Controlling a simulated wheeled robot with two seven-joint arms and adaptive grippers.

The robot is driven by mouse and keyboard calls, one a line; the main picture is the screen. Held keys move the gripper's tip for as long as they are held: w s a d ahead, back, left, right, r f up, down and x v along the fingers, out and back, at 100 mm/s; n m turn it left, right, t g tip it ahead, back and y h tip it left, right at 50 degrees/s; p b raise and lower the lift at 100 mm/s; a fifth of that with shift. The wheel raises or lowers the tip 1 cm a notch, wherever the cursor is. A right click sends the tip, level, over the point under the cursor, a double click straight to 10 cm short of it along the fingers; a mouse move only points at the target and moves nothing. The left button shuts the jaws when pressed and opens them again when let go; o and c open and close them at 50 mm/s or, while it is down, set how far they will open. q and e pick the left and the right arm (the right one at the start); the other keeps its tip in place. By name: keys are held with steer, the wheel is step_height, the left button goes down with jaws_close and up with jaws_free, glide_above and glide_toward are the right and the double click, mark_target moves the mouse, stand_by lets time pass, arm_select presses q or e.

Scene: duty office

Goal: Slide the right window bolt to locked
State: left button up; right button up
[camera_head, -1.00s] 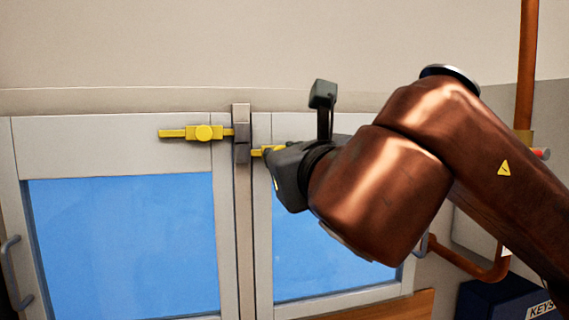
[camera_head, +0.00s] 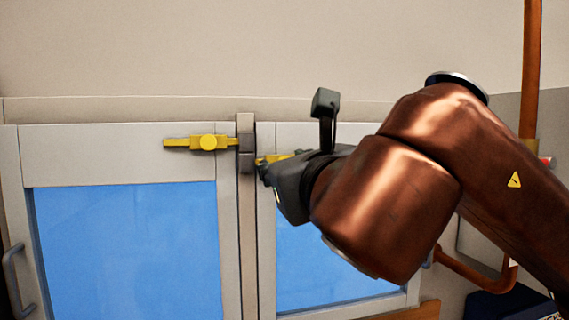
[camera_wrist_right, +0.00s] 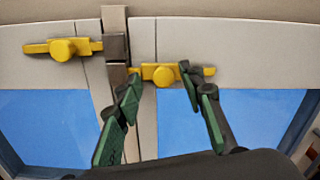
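The right window bolt (camera_head: 275,158) is yellow and sits on the top rail of the right window, just right of the centre post. My right gripper partly hides it in the head view. In the right wrist view the bolt (camera_wrist_right: 160,72) shows a round knob at its middle, and its left end is close to the post. My right gripper (camera_wrist_right: 160,78) is open, one finger on each side of the knob; the right fingertip overlaps the bar. Contact cannot be told. The gripper also shows in the head view (camera_head: 264,172). My left gripper is not in view.
A second yellow bolt (camera_head: 205,142) is on the left window, its right end at the grey block (camera_head: 246,142) on the centre post. A door handle (camera_head: 15,280) is at far left. An orange pipe (camera_head: 530,70) and a dark blue box (camera_head: 500,305) are at right.

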steer(key=v, duration=1.1)
steer(key=shift+s, duration=0.25)
steer(key=shift+d, duration=0.1)
